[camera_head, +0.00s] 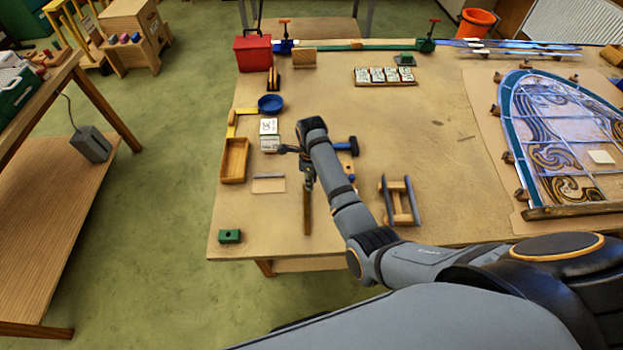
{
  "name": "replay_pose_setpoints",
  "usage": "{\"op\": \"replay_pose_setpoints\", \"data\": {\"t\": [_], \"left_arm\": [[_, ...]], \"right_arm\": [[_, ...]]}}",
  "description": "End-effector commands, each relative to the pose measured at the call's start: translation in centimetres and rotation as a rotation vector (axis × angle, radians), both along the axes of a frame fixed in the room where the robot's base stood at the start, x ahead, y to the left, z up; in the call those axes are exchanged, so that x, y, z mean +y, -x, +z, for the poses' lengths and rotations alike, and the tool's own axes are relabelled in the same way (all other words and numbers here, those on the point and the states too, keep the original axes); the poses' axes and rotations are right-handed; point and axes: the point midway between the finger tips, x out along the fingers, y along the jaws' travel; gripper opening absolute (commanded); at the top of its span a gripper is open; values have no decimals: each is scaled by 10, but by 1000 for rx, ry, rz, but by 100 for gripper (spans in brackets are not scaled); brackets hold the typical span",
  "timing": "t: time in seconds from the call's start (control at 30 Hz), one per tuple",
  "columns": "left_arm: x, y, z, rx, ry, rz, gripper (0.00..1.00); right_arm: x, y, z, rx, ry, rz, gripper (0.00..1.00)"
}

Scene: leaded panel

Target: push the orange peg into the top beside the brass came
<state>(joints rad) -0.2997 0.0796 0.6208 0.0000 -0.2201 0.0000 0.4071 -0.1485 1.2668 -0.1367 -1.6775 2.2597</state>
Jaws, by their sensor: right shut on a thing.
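My right gripper (298,154) is over the left part of the workbench (440,130). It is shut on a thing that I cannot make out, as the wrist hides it. A brown wooden bar (307,210) shows just below the gripper; I cannot tell whether it is held or lies on the bench. I cannot pick out the orange peg for certain. The leaded panel (565,130), with an arched blue-green edge, lies at the right, away from the gripper. I cannot tell the brass came among its lines. My left gripper is out of view.
Near the gripper are white boxes (269,127), a wooden tray (235,160), a blue bowl (270,104), a blue-headed hammer (347,146) and a wooden rack (400,203). A red box (253,53) stands at the back left. The bench's middle is mostly clear.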

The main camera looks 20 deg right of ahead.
Motion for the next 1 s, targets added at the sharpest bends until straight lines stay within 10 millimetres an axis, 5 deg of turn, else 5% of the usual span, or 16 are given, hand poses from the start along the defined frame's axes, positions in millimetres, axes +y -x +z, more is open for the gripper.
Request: {"op": "replay_pose_setpoints", "data": {"t": [0.7, 0.73, 0.9, 1.0], "left_arm": [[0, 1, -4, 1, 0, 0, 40], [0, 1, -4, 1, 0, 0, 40], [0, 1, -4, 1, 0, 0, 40], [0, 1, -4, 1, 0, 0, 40]], "right_arm": [[0, 1, -12, 1, 0, 0, 0], [0, 1, -12, 1, 0, 0, 21], [0, 0, -12, 1, -1, 0, 44], [0, 0, -11, 0, 0, 0, 46]]}}
